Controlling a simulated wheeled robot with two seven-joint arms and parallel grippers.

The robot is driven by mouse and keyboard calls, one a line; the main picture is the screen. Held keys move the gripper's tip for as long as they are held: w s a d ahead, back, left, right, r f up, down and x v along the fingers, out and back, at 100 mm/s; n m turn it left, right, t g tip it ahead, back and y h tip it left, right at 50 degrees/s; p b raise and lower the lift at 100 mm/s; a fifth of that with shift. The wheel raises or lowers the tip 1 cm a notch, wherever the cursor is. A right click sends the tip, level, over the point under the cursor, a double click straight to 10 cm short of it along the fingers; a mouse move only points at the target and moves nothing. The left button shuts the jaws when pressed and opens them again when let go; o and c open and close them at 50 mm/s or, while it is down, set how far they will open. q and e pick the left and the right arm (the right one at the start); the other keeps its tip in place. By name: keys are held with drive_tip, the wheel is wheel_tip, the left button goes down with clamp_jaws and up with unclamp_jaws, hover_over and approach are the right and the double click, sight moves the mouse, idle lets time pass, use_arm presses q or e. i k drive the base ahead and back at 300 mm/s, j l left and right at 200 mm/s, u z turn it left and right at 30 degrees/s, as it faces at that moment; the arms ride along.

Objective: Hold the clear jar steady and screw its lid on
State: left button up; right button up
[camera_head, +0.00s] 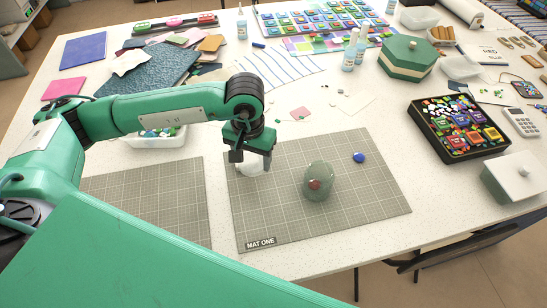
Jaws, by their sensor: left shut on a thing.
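The clear jar (318,183) stands upright on the grey gridded mat (290,231), greenish, with a red piece showing in it. My left gripper (250,158) is left of the jar, pointing down over the mat's back left part. It is shut on a pale round piece (252,170) that looks like the lid, partly hidden by the fingers. The gripper and the jar are apart. I cannot tell whether the pale piece touches the mat. My right gripper is not in view.
A blue ball (359,157) lies right of the jar on the mat. A white tray of glass bits (158,140) stands behind my left arm. A black box of colourful pieces (462,154) and a lidded white box (515,180) stand at right. The mat's front is clear.

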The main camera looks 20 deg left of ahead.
sight(319, 177)
drive_tip(key=k+l+u, duration=0.15)
drive_tip(key=l+u, duration=0.15)
drive_tip(key=l, duration=0.15)
drive_tip(key=k+l+u, duration=0.25)
drive_tip(key=l, duration=0.15)
drive_tip(key=k+l+u, duration=0.15)
drive_tip(key=l+u, duration=0.15)
drive_tip(key=k+l+u, duration=0.3)
drive_tip(key=l, duration=0.15)
